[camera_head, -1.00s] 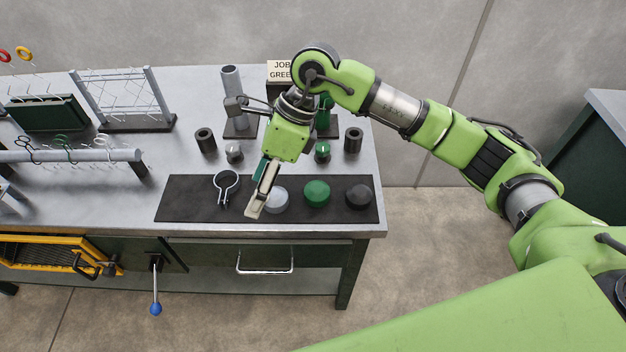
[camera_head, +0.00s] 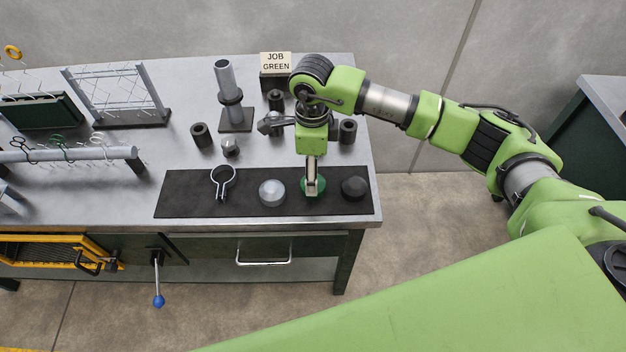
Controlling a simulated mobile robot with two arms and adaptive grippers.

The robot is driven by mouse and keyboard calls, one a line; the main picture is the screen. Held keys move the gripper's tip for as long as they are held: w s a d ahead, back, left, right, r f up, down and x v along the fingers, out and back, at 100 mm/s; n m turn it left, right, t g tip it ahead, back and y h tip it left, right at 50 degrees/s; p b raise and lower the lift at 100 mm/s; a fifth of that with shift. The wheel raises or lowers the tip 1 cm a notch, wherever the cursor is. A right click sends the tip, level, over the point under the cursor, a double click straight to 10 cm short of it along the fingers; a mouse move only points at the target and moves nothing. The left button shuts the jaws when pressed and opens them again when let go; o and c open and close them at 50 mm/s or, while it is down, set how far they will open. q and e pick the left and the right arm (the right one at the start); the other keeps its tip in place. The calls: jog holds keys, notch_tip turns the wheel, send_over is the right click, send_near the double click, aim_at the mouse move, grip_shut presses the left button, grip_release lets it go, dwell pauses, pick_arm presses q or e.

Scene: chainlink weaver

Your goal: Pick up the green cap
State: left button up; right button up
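The green cap (camera_head: 322,186) sits on the black mat (camera_head: 190,200) on the bench, between a light grey cap (camera_head: 272,193) and a black cap (camera_head: 355,188). My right gripper (camera_head: 312,190) points down over the green cap and hides its middle. The fingers overlap in this view, so I cannot tell whether they are open, shut or touching the cap. My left gripper is out of view.
A ring clamp (camera_head: 223,183) lies at the mat's left. Behind are a grey post (camera_head: 226,80), dark cylinders (camera_head: 200,135) and a JOB GREEN sign (camera_head: 276,64). A wire mesh frame (camera_head: 110,90) stands at the left. The mat's front strip is clear.

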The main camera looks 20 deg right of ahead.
jog(key=f+p, duration=0.2)
jog(key=f, duration=0.1)
jog(key=shift+s+f, duration=0.2)
jog(key=shift+f, duration=0.1)
jog(key=shift+w+f, duration=0.1)
jog(key=shift+f, duration=0.4)
jog(key=c, duration=1.2)
jog(key=shift+r+b, duration=0.4)
jog(key=shift+b, duration=0.1)
notch_tip(320, 180, up, 2)
jog(key=shift+r+b, duration=0.25)
jog(key=shift+b, duration=0.65)
jog(key=s+r+b, duration=0.4)
jog(key=s+r, duration=0.5)
jog(key=s, duration=0.5)
jog(key=shift+r+b, duration=0.3)
jog(key=shift+r, duration=0.1)
